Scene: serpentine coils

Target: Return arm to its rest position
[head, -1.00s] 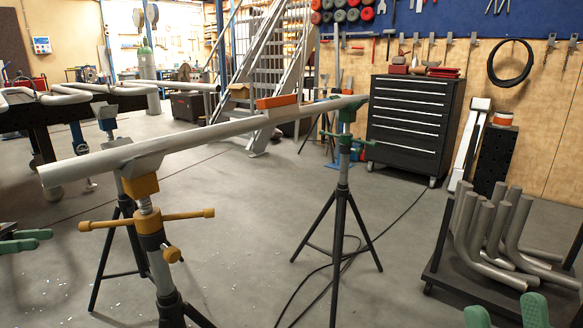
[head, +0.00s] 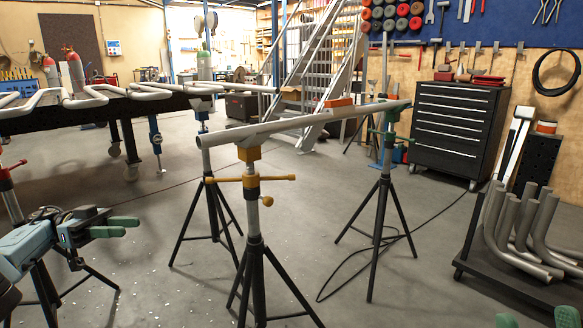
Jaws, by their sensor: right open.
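My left gripper (head: 120,228), with green fingers on a teal and black arm, is at the lower left. Its two fingers point right, stand a little apart and hold nothing. My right gripper (head: 537,318) shows only as two green fingertips at the bottom right edge. They are wide apart with nothing seen between them; the rest of it is out of frame. Both grippers are clear of the long grey pipe (head: 275,127), which lies across a yellow-topped stand (head: 252,190) and a green-topped stand (head: 388,140).
A rack of bent pipes (head: 520,235) stands close above my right fingertips. A dark table with a serpentine coil (head: 90,97) is at the back left. A black tool chest (head: 455,130) stands at the back right. Tripod legs and a floor cable occupy the middle.

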